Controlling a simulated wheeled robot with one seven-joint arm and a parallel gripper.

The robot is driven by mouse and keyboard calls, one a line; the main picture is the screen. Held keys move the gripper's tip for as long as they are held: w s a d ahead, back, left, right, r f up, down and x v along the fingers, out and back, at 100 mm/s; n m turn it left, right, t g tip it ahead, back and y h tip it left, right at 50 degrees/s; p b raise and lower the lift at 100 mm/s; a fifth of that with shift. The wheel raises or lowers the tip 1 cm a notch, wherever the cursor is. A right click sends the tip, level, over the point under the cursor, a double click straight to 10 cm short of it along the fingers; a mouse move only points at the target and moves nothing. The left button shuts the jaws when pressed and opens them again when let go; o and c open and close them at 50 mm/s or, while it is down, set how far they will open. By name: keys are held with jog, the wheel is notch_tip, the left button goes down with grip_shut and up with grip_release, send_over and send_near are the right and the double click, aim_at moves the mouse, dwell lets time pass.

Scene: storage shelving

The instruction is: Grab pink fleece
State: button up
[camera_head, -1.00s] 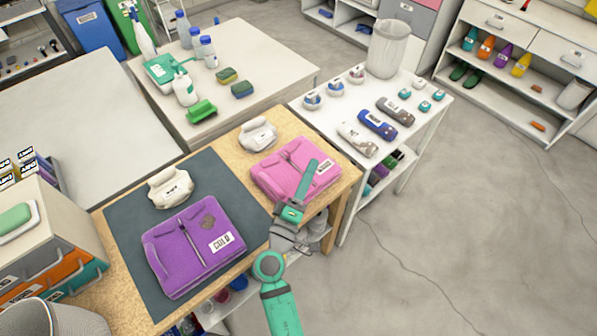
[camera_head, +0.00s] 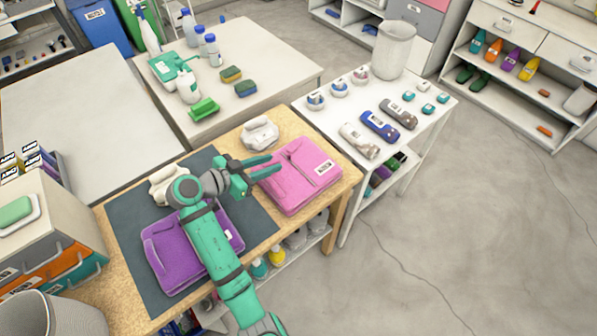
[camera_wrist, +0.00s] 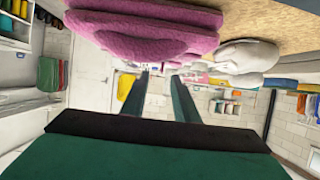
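The pink fleece (camera_head: 299,178) lies folded, with a white label, on the right end of the wooden table. My gripper (camera_head: 274,167) is open, with its two green fingers apart and pointing right at the fleece's left edge. In the wrist view the fingers (camera_wrist: 161,98) have nothing between them. A pink-purple folded fleece (camera_wrist: 145,35) fills the top of that view, beside the fingers. Whether the fingers touch the pink fleece cannot be told. The purple fleece (camera_head: 172,255) lies on a dark mat, partly hidden by my arm.
White rolled items lie behind the pink fleece (camera_head: 259,134) and on the dark mat (camera_head: 125,215). A white table (camera_head: 340,124) at the right holds rolled cloths and small jars. A bin stands front left (camera_head: 50,318). Open floor (camera_head: 480,250) lies to the right.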

aim_at(288, 155)
jog(key=shift+w+r+x, duration=0.1)
jog(key=shift+x, duration=2.05)
jog(key=shift+w+r+x, duration=0.1)
jog(key=shift+w+x, duration=0.05)
jog(key=shift+x, duration=2)
jog(key=shift+a, duration=0.1)
grip_shut()
